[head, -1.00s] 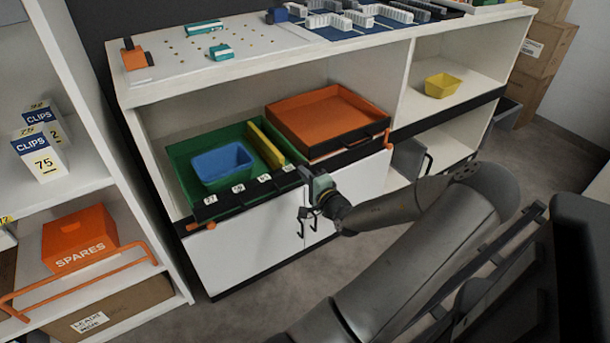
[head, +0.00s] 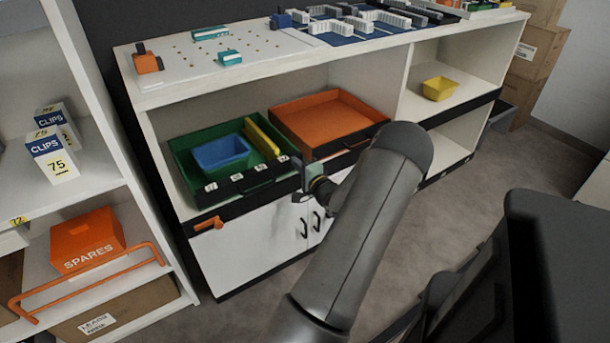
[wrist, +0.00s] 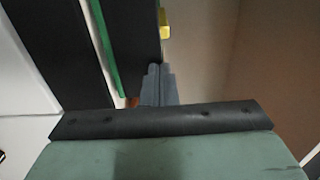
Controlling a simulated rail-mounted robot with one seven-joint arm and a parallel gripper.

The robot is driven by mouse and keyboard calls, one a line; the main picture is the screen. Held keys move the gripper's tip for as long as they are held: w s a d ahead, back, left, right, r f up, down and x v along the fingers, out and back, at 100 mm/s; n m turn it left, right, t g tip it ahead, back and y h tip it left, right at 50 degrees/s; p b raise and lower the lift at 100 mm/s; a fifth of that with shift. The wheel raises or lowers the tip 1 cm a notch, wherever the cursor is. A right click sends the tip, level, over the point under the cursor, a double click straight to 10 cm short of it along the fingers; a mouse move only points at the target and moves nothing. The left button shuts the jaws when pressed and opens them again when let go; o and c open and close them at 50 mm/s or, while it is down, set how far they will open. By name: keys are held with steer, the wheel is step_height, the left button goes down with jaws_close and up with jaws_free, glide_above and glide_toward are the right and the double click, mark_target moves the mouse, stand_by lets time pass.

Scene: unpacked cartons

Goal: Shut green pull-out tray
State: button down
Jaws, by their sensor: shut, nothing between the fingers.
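The green pull-out tray (head: 184,158) sits on the left shelf of the white cabinet. Its black, labelled front panel (head: 225,192) is close to the shelf's black front edge. A blue bin (head: 221,153) and a yellow divider (head: 263,137) are inside it. My gripper (head: 298,170) is at the right end of this front panel; whether it touches the panel is unclear. In the wrist view the gripper fingers (wrist: 158,86) are together and empty, with a green edge (wrist: 106,50) and black panels to their left.
An orange tray (head: 322,108) with a black front stands right beside the green one. An orange latch-like piece (head: 207,224) is below the tray at the left. Cabinet doors (head: 250,248) are below. A shelf with an orange SPARES box (head: 88,241) stands left. Floor is free at right.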

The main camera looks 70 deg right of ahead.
steer(key=shift+w+d+r, duration=0.2)
steer(key=p+v, duration=0.2)
steer(key=v, duration=1.2)
steer(key=shift+s+a+f, duration=0.2)
steer(key=shift+a+f, duration=0.05)
